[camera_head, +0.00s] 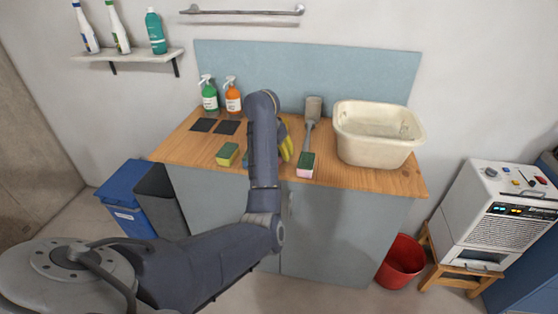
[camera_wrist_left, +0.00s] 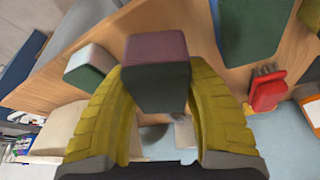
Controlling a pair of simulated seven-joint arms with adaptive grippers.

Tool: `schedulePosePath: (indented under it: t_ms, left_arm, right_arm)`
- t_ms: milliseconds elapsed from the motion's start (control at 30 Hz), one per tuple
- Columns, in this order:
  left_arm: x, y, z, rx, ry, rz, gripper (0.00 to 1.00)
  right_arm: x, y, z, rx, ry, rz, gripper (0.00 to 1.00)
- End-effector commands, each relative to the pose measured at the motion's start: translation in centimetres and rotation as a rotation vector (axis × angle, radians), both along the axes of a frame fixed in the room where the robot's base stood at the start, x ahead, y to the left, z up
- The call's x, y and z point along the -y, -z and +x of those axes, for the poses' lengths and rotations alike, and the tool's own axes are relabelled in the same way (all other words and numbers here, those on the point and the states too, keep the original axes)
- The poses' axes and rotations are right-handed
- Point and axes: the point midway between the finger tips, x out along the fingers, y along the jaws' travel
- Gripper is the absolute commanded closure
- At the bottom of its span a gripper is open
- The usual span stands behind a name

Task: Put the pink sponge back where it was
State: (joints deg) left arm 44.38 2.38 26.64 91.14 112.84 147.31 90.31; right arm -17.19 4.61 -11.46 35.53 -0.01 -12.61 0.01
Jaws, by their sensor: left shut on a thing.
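Whether the sponge touches the counter cannot be told. My left forearm hides part of the gripper in the head view. My right gripper is not in view.
A yellow and green sponge (camera_head: 228,154) lies left on the wooden counter (camera_head: 200,147). Two dark squares (camera_head: 227,128), a green spray bottle (camera_head: 210,97) and an orange one (camera_head: 233,98) are behind it. A grey long-handled brush (camera_head: 312,112) and a cream tub (camera_head: 375,150) stand right.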

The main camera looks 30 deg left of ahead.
Motion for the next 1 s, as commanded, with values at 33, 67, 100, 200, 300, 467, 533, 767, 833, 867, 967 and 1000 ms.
schedulePosePath:
  t_ms: [33, 67, 100, 200, 300, 467, 533, 767, 833, 867, 967, 1000]
  left_arm:
    - [0.0, 0.1, 0.0, 0.0, -0.001, 0.0, 0.68]
    - [0.0, 0.3, 0.0, 0.0, -0.001, -0.001, 0.68]
    - [0.0, 0.5, 0.0, -0.001, -0.001, 0.0, 0.68]
    - [0.0, 1.6, 0.0, -0.002, 0.0, 0.0, 0.68]
    - [0.0, 2.8, 0.0, -0.002, 0.001, 0.0, 0.68]
    - [0.0, 3.8, 0.0, 0.002, 0.0, 0.0, 0.68]
    - [0.0, 3.9, 0.0, 0.002, -0.001, 0.0, 0.68]
    - [0.0, 3.9, 0.0, 0.002, -0.001, 0.0, 0.68]
    - [0.0, 4.0, 0.0, 0.002, -0.001, -0.001, 0.68]
    - [0.0, 4.0, 0.0, 0.002, -0.001, 0.0, 0.49]
    - [0.0, 4.0, 0.0, 0.002, -0.001, 0.0, 0.37]
    - [0.0, 4.0, 0.0, 0.002, -0.001, 0.0, 0.33]
  right_arm:
    - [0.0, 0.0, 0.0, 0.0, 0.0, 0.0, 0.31]
    - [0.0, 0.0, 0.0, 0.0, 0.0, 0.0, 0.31]
    - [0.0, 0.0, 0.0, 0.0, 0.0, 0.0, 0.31]
    - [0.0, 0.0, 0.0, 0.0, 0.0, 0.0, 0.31]
    - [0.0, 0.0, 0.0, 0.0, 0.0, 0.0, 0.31]
    - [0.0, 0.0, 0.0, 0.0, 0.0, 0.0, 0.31]
    - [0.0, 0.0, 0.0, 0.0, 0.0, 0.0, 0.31]
    - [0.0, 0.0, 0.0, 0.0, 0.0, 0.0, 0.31]
    - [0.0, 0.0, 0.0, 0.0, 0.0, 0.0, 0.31]
    - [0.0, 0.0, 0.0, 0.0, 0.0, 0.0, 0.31]
    - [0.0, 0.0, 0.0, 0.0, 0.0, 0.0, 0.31]
    - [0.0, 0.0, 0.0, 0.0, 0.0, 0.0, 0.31]
